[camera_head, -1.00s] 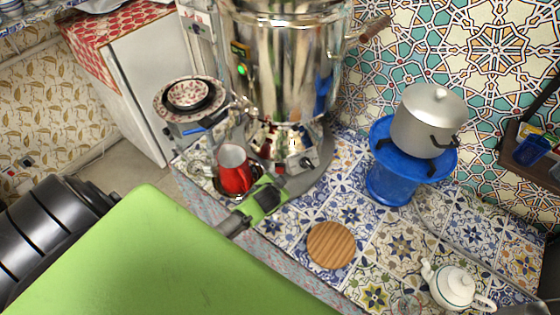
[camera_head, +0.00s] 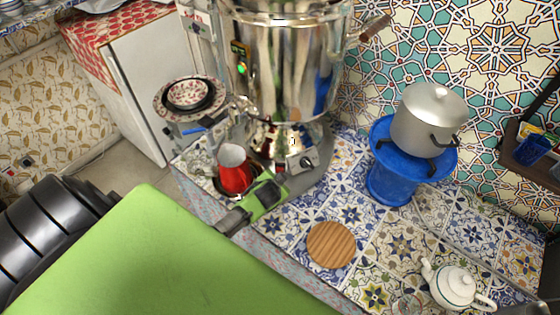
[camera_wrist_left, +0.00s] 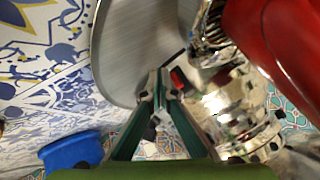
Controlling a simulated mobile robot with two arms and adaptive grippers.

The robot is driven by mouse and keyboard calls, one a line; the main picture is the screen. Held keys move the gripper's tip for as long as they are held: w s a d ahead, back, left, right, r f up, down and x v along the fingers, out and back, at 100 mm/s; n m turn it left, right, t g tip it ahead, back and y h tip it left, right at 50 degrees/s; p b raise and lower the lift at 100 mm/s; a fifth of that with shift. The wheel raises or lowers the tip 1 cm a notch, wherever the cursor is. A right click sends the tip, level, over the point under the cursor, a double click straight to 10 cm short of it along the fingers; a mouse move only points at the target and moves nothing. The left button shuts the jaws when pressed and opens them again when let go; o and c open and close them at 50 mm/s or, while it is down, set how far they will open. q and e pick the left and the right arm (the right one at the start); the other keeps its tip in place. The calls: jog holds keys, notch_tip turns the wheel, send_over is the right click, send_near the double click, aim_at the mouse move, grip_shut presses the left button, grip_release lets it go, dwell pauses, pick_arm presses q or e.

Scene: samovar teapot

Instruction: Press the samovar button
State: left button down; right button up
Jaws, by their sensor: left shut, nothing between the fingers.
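The shiny metal samovar (camera_head: 290,70) stands at the back of the tiled counter. My left gripper (camera_head: 278,180) is shut and empty, low in front of the samovar and just right of the red cup. In the left wrist view its closed fingertips (camera_wrist_left: 162,82) point at the samovar's grey base (camera_wrist_left: 135,45). A small red and black part (camera_wrist_left: 178,78) shows right beside the tips; it may be the button. I cannot tell whether they touch. My right gripper is out of view.
The red cup (camera_head: 234,178) stands close to the left gripper. A patterned bowl (camera_head: 188,93) is at the left. A wooden coaster (camera_head: 331,244), a blue stand (camera_head: 388,185) with a grey pot (camera_head: 428,120), and a white teapot (camera_head: 455,285) are to the right.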

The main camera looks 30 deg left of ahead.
pick_arm(q)
jog(key=shift+w, duration=0.1)
dwell(0.6)
jog(key=shift+w+a, duration=0.2)
jog(key=shift+w, duration=0.25)
dwell(0.4)
jog(key=shift+s+d+p, duration=0.25)
jog(key=shift+s+p, duration=0.05)
jog(key=shift+s, duration=0.25)
jog(key=shift+s, duration=0.1)
jog(key=shift+s+d, duration=0.2)
jog(key=shift+s, duration=0.05)
jog(key=shift+s+d+p, duration=0.35)
jog(key=shift+s+d, duration=0.05)
jog(key=shift+s, duration=0.35)
jog(key=shift+s+d+p, duration=0.3)
jog(key=shift+s+d, duration=0.1)
jog(key=shift+s, duration=0.4)
jog(key=shift+s+d+p, duration=0.35)
jog(key=shift+s+d, duration=0.05)
jog(key=shift+s, duration=0.35)
